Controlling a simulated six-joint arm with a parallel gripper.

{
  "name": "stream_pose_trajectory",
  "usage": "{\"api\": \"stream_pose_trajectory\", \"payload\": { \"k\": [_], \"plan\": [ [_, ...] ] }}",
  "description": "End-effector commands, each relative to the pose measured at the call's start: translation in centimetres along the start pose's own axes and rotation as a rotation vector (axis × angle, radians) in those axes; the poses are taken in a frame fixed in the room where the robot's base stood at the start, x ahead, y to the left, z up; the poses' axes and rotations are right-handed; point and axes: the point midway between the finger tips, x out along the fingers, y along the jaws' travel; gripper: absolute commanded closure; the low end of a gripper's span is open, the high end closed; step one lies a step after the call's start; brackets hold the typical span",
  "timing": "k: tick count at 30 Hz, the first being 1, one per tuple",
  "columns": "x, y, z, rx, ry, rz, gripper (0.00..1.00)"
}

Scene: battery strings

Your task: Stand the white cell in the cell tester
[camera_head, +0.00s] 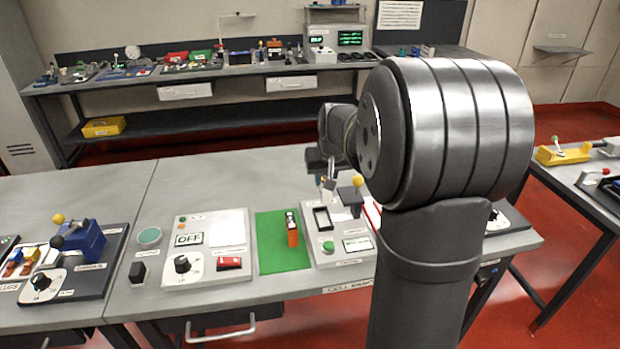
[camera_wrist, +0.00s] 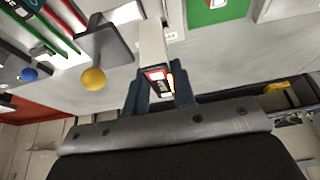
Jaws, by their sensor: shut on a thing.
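My gripper (camera_wrist: 158,92) is shut on the white cell (camera_wrist: 152,45), a long white block whose near end carries a red, white and black marking. In the head view my gripper (camera_head: 328,178) is above the back of the bench, small and partly hidden by my arm. The cell tester (camera_head: 329,259) appears to be the pale panel right of the green mat, with a black-framed slot (camera_head: 322,217), a green button (camera_head: 328,246) and a small display (camera_head: 357,243). The cell is apart from the panel in the head view, as far as I can tell.
A yellow-knobbed lever (camera_head: 357,181) rises behind the tester; a yellow knob (camera_wrist: 93,79) also shows in the wrist view. A panel reading OFF (camera_head: 189,239) is to the left. Bare bench lies behind the mat.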

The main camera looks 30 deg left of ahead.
Motion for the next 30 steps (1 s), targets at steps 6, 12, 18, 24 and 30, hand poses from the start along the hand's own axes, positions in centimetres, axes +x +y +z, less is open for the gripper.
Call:
{"api": "stream_pose_trajectory", "payload": {
  "k": [6, 12, 18, 24, 30],
  "plan": [
    [0.0, 0.0, -0.1, 0.0, 0.001, 0.0, 1.0],
    [0.4, -0.1, 0.1, 0.0, 0.001, 0.0, 1.0],
    [2.0, -0.1, 0.8, 0.0, 0.0, 0.0, 1.0],
    [3.8, -0.1, 1.6, 0.0, 0.0, 0.0, 1.0],
    [5.6, -0.1, 2.4, 0.001, 0.001, 0.0, 1.0]
  ]
}}
